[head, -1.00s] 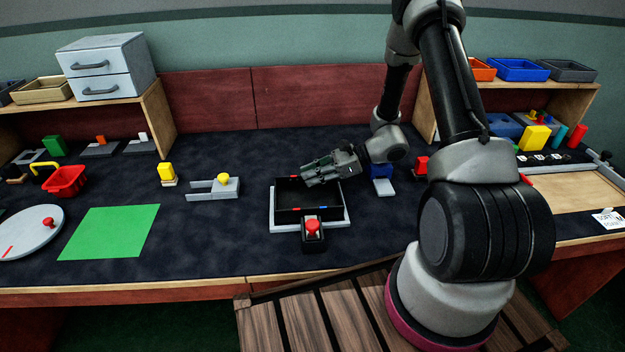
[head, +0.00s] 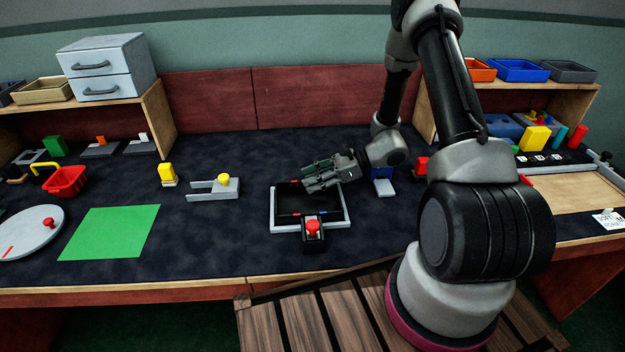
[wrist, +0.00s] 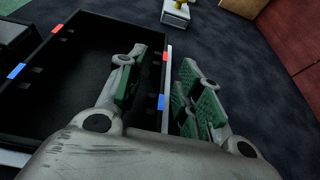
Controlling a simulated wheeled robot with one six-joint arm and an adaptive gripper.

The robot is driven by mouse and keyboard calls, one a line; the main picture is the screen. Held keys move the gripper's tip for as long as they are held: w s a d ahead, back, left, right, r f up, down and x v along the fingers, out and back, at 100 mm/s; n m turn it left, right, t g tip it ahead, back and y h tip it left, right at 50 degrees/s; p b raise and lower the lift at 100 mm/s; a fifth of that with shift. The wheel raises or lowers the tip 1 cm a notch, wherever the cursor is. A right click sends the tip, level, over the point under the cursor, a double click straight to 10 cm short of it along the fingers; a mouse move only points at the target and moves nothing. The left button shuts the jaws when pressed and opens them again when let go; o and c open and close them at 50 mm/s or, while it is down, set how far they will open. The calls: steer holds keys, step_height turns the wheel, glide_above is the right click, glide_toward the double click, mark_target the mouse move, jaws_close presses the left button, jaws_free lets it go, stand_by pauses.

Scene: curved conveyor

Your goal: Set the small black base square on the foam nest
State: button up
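The small black base (head: 288,204), an open tray with red and blue marks on its edges, sits low within the pale foam nest (head: 272,218). Pale rim shows at its left, front and right in the head view, and it looks roughly square to the nest. My gripper (head: 307,184) is over the base's back right part. In the wrist view my gripper (wrist: 165,85) is open, with green-padded fingers either side of the base's wall (wrist: 160,72), one inside and one outside, apparently clear of it. The back right corner is hidden by the gripper.
A black block with a red knob (head: 313,230) stands at the nest's front edge. A blue block with a grey plate (head: 384,187) is close on the right. A grey fork-shaped fixture (head: 215,190) stands left, with free dark mat between.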

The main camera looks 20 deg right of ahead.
steer(key=v, duration=1.1)
steer(key=shift+d+f, duration=0.1)
steer(key=s+a+r+n+g+h, duration=0.1)
steer(key=s+r+n+g+h, duration=0.15)
steer(key=s+r+n, duration=0.45)
steer(key=s+r+n+g+h, duration=0.1)
steer(key=s+r+n+h, duration=0.25)
steer(key=r, duration=0.65)
steer(key=s+d+r+n+t+h, duration=0.2)
steer(key=s+d+r+n+h, duration=0.1)
steer(key=s+r+n, duration=0.2)
steer(key=s+d+r+n+t+h, duration=0.2)
steer(key=s+r+n+t+h, duration=0.1)
steer(key=s, duration=0.5)
step_height(320, 180, up, 3)
steer(key=shift+d+r+n+h, duration=0.15)
steer(key=shift+d+n+h, duration=0.3)
steer(key=shift+n, duration=0.6)
